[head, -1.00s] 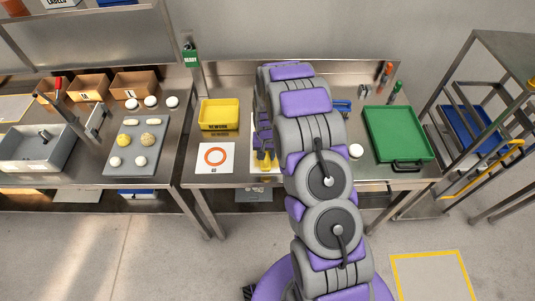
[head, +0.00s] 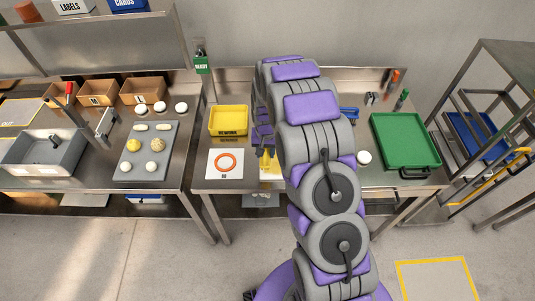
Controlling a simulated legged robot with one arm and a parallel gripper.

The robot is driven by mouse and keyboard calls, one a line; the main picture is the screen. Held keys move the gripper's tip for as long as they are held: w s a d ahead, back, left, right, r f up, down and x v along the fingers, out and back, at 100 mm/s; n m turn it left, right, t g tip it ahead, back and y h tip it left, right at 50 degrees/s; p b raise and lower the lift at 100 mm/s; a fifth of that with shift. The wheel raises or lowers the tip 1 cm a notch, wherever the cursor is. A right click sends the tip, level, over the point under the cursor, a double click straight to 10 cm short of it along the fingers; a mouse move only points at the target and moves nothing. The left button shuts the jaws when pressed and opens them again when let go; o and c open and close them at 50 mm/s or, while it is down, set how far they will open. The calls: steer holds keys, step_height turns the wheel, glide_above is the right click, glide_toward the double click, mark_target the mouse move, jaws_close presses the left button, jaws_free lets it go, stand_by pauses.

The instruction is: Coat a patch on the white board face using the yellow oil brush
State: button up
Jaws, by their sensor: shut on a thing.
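My gripper (head: 265,149) is at the middle of the right-hand steel table, partly hidden by my own arm. It is shut on the yellow oil brush (head: 267,164), whose yellow part shows just below the fingers. The white board (head: 262,175) lies under and around the brush. Only its left and front part shows; my arm covers the rest. The brush is over the board, but I cannot tell whether it touches the face or whether any part of the face is coated.
A yellow bin (head: 228,133) and a white card with an orange ring (head: 225,177) are left of the board. A white ball (head: 364,158) and a green tray (head: 375,125) are to the right. A grey board with dough pieces (head: 132,173) is on the left table.

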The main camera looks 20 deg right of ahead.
steer(key=shift+a+r, duration=0.9)
steer(key=shift+r, duration=0.05)
steer(key=shift+d, duration=1.1)
